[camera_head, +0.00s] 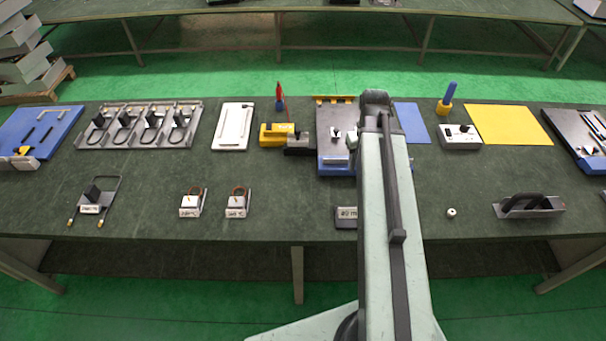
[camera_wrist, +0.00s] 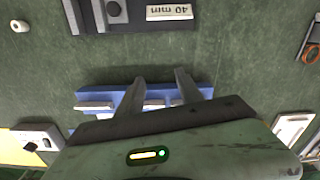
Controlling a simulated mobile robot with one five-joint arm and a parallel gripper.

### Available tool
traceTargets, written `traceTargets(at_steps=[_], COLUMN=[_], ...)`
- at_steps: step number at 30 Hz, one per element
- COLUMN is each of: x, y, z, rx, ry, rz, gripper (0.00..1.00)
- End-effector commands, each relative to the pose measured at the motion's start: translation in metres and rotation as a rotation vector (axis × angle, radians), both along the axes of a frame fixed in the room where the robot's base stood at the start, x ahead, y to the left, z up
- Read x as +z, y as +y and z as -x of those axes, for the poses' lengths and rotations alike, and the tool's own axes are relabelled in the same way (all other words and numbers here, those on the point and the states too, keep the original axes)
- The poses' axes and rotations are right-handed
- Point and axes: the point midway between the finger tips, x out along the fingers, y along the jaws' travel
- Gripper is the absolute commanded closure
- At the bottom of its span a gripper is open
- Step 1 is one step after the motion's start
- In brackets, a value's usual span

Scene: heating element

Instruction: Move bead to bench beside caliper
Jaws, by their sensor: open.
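The bead (camera_head: 451,212), a small white cylinder with a dark hole, stands on the green bench (camera_head: 290,190) right of my arm. It also shows in the wrist view (camera_wrist: 19,26) at the upper left. I cannot tell for sure which thing is the caliper. A dark block labelled 40 (camera_head: 347,213) is partly hidden by my arm and shows in the wrist view (camera_wrist: 125,20) with a grey jaw-like part. My gripper (camera_wrist: 160,85) is open and empty above the bench, near the blue fixture's edge. In the head view my arm hides it.
The blue fixture (camera_wrist: 87,95) lies below my fingers in the wrist view. A metal plate with a dark handle (camera_head: 530,206) is right of the bead. A white box (camera_head: 459,137) and yellow mat (camera_head: 510,125) lie behind. Bare bench surrounds the bead.

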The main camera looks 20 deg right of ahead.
Motion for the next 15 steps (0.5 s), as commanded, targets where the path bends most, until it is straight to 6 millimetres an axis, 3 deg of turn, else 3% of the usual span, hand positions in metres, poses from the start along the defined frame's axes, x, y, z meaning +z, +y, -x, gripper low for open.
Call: traceTargets(at_steps=[1, 3, 6, 10, 15], x=[0.0, 0.0, 0.0, 0.0, 0.0], y=[0.051, 0.108, 0.172, 0.215, 0.224], z=[-0.012, -0.021, -0.025, -0.023, -0.023], rx=[0.042, 0.075, 0.109, 0.131, 0.132], ry=[0.0, 0.0, 0.0, 0.0, 0.0], rz=[0.0, 0.0, 0.001, 0.001, 0.0], gripper=[0.57, 0.57, 0.57, 0.57, 0.57])
